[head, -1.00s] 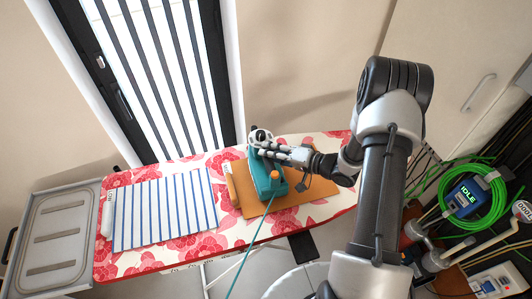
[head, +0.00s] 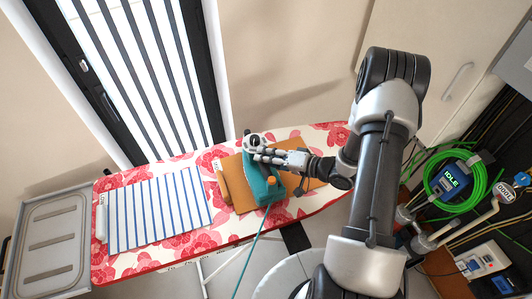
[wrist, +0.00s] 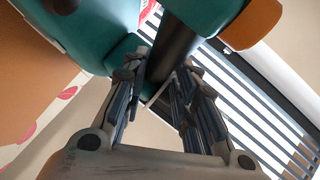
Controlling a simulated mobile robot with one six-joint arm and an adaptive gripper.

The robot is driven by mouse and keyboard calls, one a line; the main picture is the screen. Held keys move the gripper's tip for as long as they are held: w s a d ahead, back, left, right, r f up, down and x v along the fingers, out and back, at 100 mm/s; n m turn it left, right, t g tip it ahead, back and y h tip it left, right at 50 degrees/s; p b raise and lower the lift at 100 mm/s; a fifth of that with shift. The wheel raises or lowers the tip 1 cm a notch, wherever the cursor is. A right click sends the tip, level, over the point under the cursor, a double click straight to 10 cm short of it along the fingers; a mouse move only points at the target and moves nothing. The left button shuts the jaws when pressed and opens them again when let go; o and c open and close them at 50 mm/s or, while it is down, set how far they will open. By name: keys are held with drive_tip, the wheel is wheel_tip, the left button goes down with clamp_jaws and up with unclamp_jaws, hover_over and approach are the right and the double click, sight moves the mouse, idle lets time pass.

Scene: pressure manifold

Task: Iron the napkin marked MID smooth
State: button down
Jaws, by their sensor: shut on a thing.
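A teal iron (head: 262,181) with an orange knob rests or hovers over a mustard-brown napkin (head: 238,193) on the ironing board; contact cannot be told. My gripper (head: 262,147) is shut on the iron's dark handle, which shows between the fingers in the wrist view (wrist: 172,57). The mustard napkin has a tan rolled or raised strip (head: 223,184) along its left side. A white napkin with blue stripes (head: 157,213) lies to the left, with a small tag at its left end. The lettering on the tags is too small to read.
The ironing board (head: 190,243) has a red floral cover. A grey tray (head: 48,244) stands at its left end. A teal cord (head: 249,252) runs from the iron over the front edge. A blue box reading IDLE (head: 452,180) with coiled green hose is at the right.

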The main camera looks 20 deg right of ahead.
wheel_tip(320, 180, up, 6)
drive_tip(key=p, duration=0.4)
drive_tip(key=shift+w+r+p, duration=0.15)
drive_tip(key=shift+r+p, duration=0.05)
drive_tip(key=shift+p, duration=0.1)
drive_tip(key=shift+f, duration=0.1)
idle(0.7)
